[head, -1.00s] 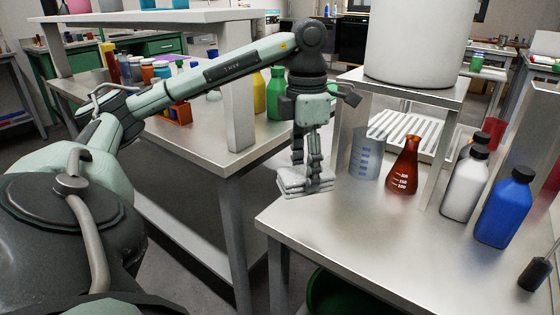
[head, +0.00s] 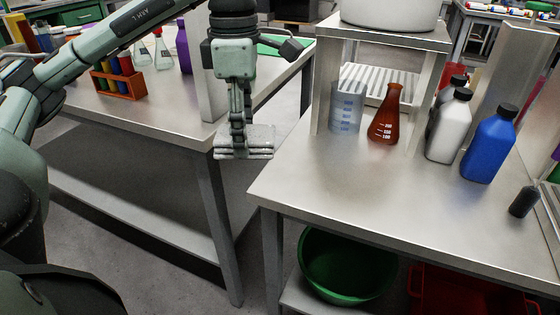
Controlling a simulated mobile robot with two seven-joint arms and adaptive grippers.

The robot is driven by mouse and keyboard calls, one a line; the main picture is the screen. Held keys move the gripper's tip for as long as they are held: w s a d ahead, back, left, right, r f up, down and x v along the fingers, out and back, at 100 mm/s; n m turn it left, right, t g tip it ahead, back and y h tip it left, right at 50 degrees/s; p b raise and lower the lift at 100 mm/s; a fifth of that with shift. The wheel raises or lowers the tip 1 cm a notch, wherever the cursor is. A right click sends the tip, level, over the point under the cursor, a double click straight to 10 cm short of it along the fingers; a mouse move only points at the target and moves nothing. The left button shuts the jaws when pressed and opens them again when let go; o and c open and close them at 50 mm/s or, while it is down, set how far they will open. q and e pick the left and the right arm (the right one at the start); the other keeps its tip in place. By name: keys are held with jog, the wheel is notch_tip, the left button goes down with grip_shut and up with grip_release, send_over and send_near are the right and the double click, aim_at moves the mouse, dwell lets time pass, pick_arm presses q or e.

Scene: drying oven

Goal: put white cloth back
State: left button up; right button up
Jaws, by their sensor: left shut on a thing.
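A folded white cloth (head: 258,141) hangs in the air in the head view, near the gap between the left table and the right table. My left gripper (head: 240,145) points down and is shut on the cloth at its left part. The cloth is held roughly level, with its layered front edge facing me. The right table (head: 350,185) has bare room on its top, to the right of the cloth. My right gripper is not in view.
On the right table stand a clear beaker (head: 346,107), a red-brown flask (head: 385,116), a white bottle (head: 449,127), a blue bottle (head: 489,146) and a raised shelf (head: 400,38). A green basin (head: 348,268) sits below. A test tube rack (head: 119,82) stands on the left table.

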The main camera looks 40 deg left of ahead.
pick_arm(q)
jog(key=w+f, duration=0.2)
jog(key=w, duration=0.1)
jog(key=w+d+f, duration=0.1)
jog(key=w+f, duration=0.1)
jog(key=w, duration=0.1)
jog(key=w+f, duration=0.2)
jog(key=w, duration=0.2)
jog(key=shift+w+d, duration=0.1)
jog(key=shift+d, duration=0.15)
jog(key=shift+w+f, duration=0.2)
jog(key=shift+w, duration=0.05)
jog(key=shift+f, duration=0.2)
notch_tip(320, 180, down, 4)
jog(key=shift+r, duration=0.1)
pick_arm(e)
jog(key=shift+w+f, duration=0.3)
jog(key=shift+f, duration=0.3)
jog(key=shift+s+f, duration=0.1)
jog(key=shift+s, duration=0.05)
pick_arm(q)
jog(key=o, duration=0.7)
jog(key=shift+c, duration=0.2)
jog(key=o, duration=0.5)
jog(key=shift+c, duration=0.2)
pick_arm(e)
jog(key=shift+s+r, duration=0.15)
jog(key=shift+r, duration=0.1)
